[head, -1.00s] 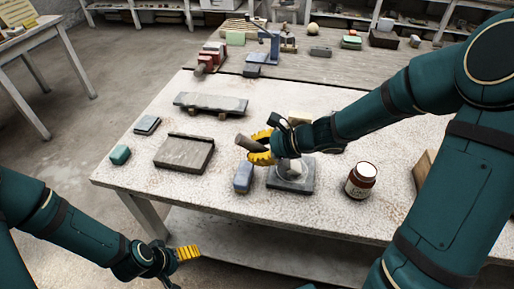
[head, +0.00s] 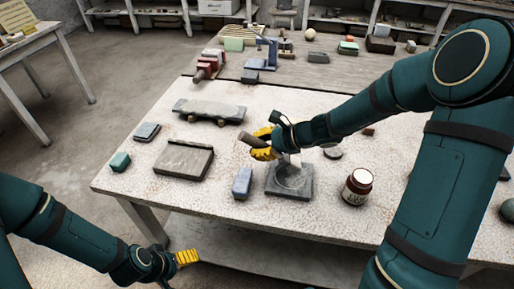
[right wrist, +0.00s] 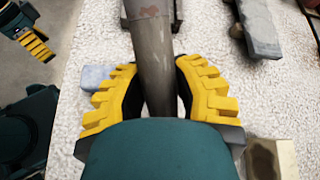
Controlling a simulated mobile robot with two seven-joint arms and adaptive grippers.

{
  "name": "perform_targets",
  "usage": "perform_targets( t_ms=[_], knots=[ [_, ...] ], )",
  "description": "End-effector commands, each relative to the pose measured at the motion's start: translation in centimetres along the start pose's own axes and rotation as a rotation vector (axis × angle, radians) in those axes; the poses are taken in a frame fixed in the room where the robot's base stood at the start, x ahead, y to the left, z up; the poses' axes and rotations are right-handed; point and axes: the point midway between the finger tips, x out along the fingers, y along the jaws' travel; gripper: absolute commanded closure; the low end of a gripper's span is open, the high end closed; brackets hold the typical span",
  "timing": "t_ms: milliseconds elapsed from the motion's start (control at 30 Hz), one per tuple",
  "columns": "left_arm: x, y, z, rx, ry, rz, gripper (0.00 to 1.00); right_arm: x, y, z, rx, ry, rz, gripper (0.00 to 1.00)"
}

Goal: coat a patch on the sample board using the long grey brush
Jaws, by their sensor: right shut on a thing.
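My right gripper (head: 264,145) is shut on the long grey brush (head: 248,140), above the table. Its handle sticks out to the left of the fingers; in the right wrist view the grey shaft (right wrist: 154,60) runs between the yellow fingers. A pale part, perhaps the brush head, shows below the gripper; whether it touches the board is unclear. A square grey board (head: 291,192) with a pale round mark, likely the sample board, lies just below the gripper. My left gripper (head: 187,257) hangs off the table's front left; its finger opening is unclear.
A blue block (head: 242,183) lies left of the square board, a brown jar (head: 357,187) to its right. A wooden table with a red vise (head: 207,66) stands behind.

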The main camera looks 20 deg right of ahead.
Motion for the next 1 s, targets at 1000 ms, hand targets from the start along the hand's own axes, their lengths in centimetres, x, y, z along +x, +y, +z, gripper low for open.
perform_targets(
  t_ms=[1000],
  knots=[
    [2.2, -0.8, 0.3, 0.0, 0.0, 0.0, 0.13, -0.2, 4.1, 1.1, -0.001, 0.0, 0.0, 1.0]
  ],
)
